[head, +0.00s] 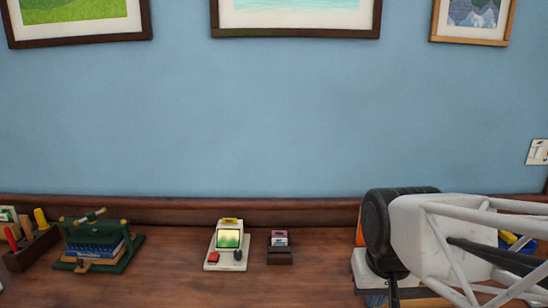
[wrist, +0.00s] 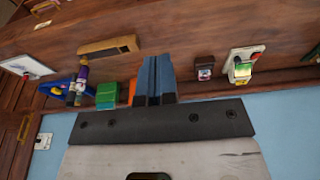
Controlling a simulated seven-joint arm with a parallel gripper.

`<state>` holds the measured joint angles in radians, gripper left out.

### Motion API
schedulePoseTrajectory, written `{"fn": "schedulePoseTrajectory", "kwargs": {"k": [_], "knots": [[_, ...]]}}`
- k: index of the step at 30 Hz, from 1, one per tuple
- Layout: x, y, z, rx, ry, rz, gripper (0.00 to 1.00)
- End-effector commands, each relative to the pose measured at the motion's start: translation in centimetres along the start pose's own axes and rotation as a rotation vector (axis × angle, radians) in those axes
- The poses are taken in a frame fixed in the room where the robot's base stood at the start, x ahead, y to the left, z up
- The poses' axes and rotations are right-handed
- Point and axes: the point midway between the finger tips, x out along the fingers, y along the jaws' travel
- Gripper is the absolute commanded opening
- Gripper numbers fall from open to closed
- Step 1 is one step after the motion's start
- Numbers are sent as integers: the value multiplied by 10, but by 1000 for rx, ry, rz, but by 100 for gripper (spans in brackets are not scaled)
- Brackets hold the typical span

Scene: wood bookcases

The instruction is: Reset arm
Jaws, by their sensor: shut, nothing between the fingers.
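My gripper (wrist: 157,62) shows in the wrist view as two blue-grey fingers pressed together, with nothing between them. The wrist picture is turned over, with the wood top above and the blue wall below. The fingers point over the wood top and seem apart from the things on it. In the head view my arm fills the lower right and hides part of the surface there; the fingertips cannot be made out clearly in that view.
A small device with a lit screen (head: 229,240) and a dark card holder (head: 279,250) stand mid-surface. A green rack with blue books (head: 95,247) and a wooden tool holder (head: 33,248) stand left. Near my fingers are a green box (wrist: 107,95) and a wooden block (wrist: 108,46).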

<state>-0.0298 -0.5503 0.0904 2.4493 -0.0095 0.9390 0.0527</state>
Motion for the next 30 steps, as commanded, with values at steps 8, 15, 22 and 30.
{"fn": "schedulePoseTrajectory", "kwargs": {"k": [8, 15, 22, 30], "knots": [[3, 12, 44, 2, 18, 7, 0], [4, 14, 51, 1, 19, 9, 0], [4, 14, 51, 1, 19, 9, 0], [4, 14, 51, 1, 19, 9, 0]]}}
